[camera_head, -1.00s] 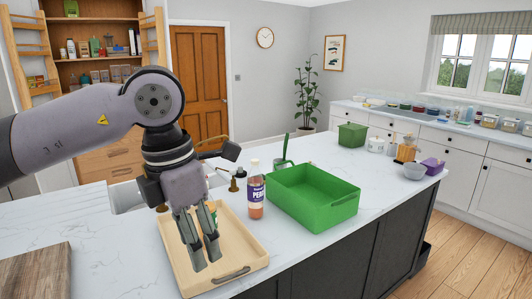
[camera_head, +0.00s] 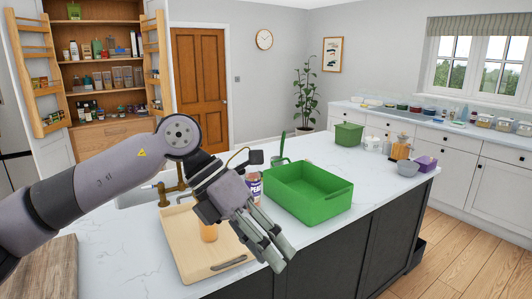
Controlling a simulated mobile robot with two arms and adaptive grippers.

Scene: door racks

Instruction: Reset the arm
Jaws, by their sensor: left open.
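My left arm comes in from the left in the head view, and its left gripper (camera_head: 272,249) hangs over the front edge of the island, fingers pointing down and to the right. The gripper is open and holds nothing that I can see. It is just right of a wooden tray (camera_head: 184,244) and in front of a green bin (camera_head: 310,205). A labelled bottle (camera_head: 254,187) stands behind the gripper, partly hidden by it. My right gripper is not in view.
A small orange-toned jar (camera_head: 208,231) is in the tray. A wooden board (camera_head: 50,270) lies at the lower left. A brass tap (camera_head: 172,190) stands behind the tray. A smaller green container (camera_head: 349,134), bottles and a grey bowl (camera_head: 408,168) stand toward the far end.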

